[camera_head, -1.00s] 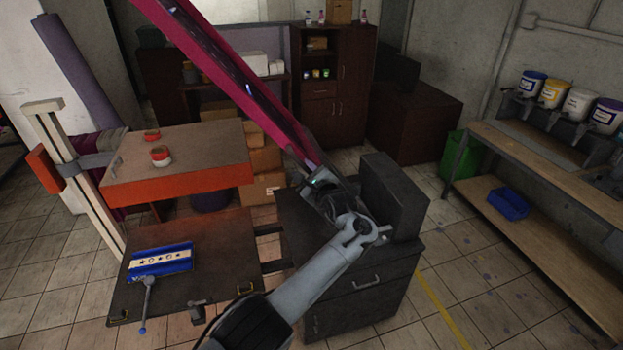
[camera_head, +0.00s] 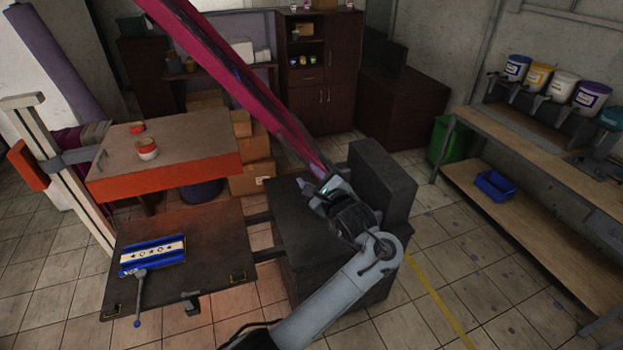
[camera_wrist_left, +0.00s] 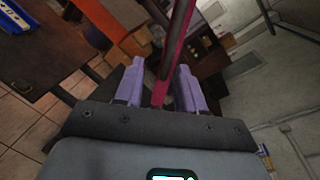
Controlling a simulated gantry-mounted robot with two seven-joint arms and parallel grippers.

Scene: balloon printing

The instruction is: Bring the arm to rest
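My left arm comes up from the bottom middle in the head view. Its gripper (camera_head: 316,184) is at the lower end of a long magenta frame (camera_head: 245,90) that slants up to the upper left. In the left wrist view, the two purple fingers (camera_wrist_left: 160,85) stand apart. The magenta frame (camera_wrist_left: 178,38) shows in the gap between them, with free room on both sides. Whether a finger touches it, I cannot tell. My right gripper is not in view.
A dark board (camera_head: 195,270) carries a blue tray with a white strip (camera_head: 152,255). Left of the arm is an orange-sided table (camera_head: 190,150) with small tins. A black cabinet (camera_head: 285,215) stands close behind the arm. A wooden bench (camera_head: 545,190) is at right; open floor lies between.

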